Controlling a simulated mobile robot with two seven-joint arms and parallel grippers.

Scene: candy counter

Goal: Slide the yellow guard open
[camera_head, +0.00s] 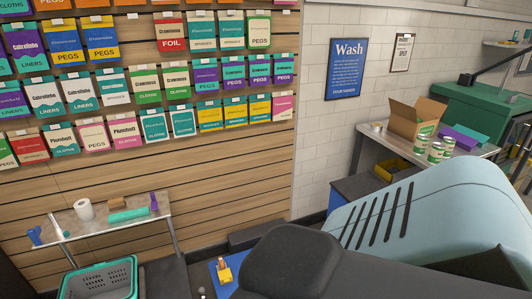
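I cannot make out a yellow guard with certainty. A small yellow object (225,275) with an orange-brown part sits on a blue surface (235,290) low in the middle, too small to identify. Neither gripper can be made out. A large pale-blue and dark-grey body, which looks like part of my own arm, fills the lower right and hides what is behind it.
A slatted wall (180,180) carries rows of hanging packets. A low table (105,228) with a white roll (84,210) and a teal basket (98,280) are at lower left. At right, a bench (375,137) holds an open cardboard box (415,117) and cans (436,152).

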